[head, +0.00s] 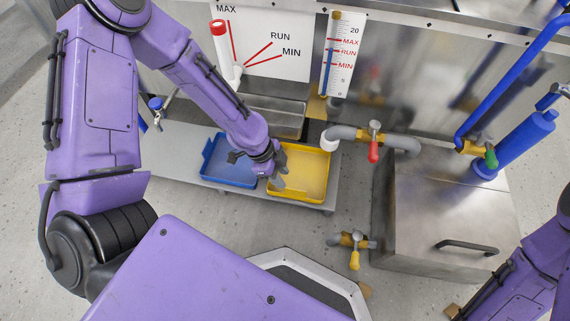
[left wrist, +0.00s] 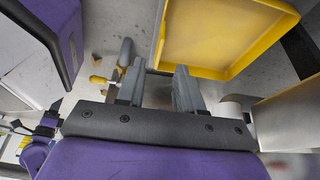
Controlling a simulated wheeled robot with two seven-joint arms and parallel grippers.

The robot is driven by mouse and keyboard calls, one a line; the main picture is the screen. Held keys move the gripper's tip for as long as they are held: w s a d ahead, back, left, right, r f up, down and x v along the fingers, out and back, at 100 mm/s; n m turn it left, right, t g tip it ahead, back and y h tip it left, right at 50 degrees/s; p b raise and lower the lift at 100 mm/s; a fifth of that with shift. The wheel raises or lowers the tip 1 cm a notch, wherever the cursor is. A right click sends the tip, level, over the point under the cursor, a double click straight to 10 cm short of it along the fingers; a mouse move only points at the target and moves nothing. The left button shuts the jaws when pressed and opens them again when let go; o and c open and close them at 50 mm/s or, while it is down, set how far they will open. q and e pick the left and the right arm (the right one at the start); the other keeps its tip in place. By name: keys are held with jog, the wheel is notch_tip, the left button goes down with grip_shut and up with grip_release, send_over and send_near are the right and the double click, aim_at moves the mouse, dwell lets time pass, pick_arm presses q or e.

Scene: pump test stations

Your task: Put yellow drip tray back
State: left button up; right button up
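The yellow drip tray (head: 308,170) sits on a grey shelf (head: 328,205), to the right of a blue tray (head: 230,165). My left gripper (head: 277,182) is over the left side of the yellow tray in the head view. In the left wrist view its two fingers (left wrist: 158,88) are apart, with nothing seen between them. The yellow tray (left wrist: 215,35) lies past the fingertips there, with a near corner by the right finger. I cannot tell whether the fingers touch it. My right gripper is out of view; only part of that arm shows at lower right.
A grey pipe with a red-handled valve (head: 374,145) runs right of the yellow tray, its white end (head: 329,140) close to the tray's back corner. A yellow-handled valve (head: 354,255) stands lower. A steel tank (head: 445,205) fills the right.

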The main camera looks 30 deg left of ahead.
pick_arm(q)
jog(key=shift+a+r, duration=0.1)
jog(key=shift+r, duration=0.15)
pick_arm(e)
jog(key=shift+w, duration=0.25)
pick_arm(q)
jog(key=s+a+f+n+y, duration=0.3)
jog(key=s+a+f+n, duration=0.1)
jog(key=s+n, duration=0.5)
jog(key=s+a+f+n+g+y, duration=0.1)
jog(key=s+a+f+n, duration=0.3)
jog(key=s+n, duration=0.5)
jog(key=s+f+y, duration=0.1)
jog(key=s, duration=0.3)
jog(key=shift+s+a+f+n+y, duration=0.15)
jog(key=shift+a+n+y, duration=0.15)
jog(key=shift+a+y, duration=0.1)
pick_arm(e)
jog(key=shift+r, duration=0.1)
